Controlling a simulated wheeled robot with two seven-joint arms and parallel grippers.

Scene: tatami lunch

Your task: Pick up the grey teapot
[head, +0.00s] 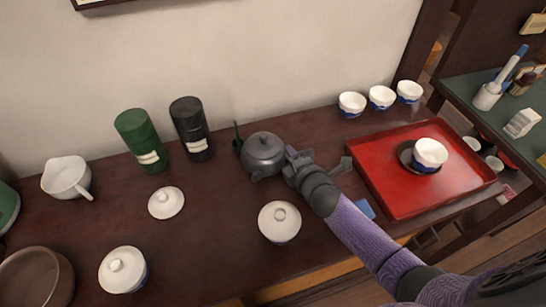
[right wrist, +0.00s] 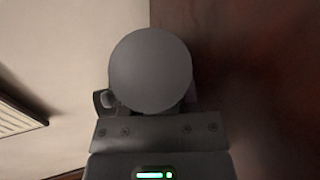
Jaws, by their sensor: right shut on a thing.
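The grey teapot (head: 264,154) is a dark grey, round, lidded pot on the brown table, near the wall, left of the red tray. My right gripper (head: 290,160) comes in from the right and is shut on the teapot at its right side. I cannot tell from the head view whether the pot is clear of the table. In the right wrist view a round grey shape, likely the teapot (right wrist: 150,70), fills the space just ahead of the gripper and hides the fingertips. My left gripper is not in view.
A green canister (head: 140,138) and black canister (head: 190,128) stand left of the teapot. A lidded white bowl (head: 279,222) is in front of it. The red tray (head: 400,196) holds a cup (head: 430,154) on a dark saucer. Several white cups line the wall at right.

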